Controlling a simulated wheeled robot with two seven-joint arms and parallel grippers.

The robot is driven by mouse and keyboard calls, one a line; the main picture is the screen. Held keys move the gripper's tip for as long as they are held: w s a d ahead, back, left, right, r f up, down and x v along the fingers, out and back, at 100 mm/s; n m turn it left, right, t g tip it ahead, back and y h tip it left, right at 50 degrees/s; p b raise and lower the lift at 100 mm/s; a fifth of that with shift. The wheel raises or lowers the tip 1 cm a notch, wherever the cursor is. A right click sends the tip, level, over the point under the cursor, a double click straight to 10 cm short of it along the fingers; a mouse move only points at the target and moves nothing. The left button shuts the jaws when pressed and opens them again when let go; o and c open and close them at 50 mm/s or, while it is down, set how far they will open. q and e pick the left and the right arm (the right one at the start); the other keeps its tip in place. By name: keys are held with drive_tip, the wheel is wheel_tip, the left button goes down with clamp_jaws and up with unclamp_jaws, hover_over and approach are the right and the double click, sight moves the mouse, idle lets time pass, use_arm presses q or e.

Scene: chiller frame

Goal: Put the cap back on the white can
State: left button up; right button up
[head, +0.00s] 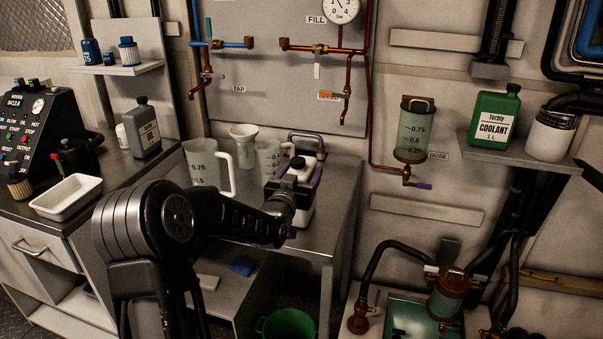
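A white can (301,173) with a dark top stands on the grey bench, partly hidden behind my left gripper. My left gripper (295,184) is at the can, with purple-edged parts to either side of the white shape. I cannot tell whether its fingers touch the can or hold anything. The dark piece (298,162) at the top may be the cap, but I cannot tell whether it is seated. My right gripper is not in view.
A large measuring jug (203,165), a white funnel (243,145) and a smaller jug (268,158) crowd the bench left of the can. A white tray (67,197) is on the left counter. A green coolant bottle (494,118) stands on the right shelf.

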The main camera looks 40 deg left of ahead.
use_arm(q)
drive_tip(key=shift+o, duration=0.5)
drive_tip(key=shift+r, duration=0.2)
drive_tip(key=shift+s+f, duration=0.15)
drive_tip(key=shift+s, duration=0.2)
drive_tip(key=b+v, duration=0.1)
drive_tip(key=v, duration=1)
drive_tip(key=shift+d, duration=0.15)
drive_tip(key=shift+s, duration=0.15)
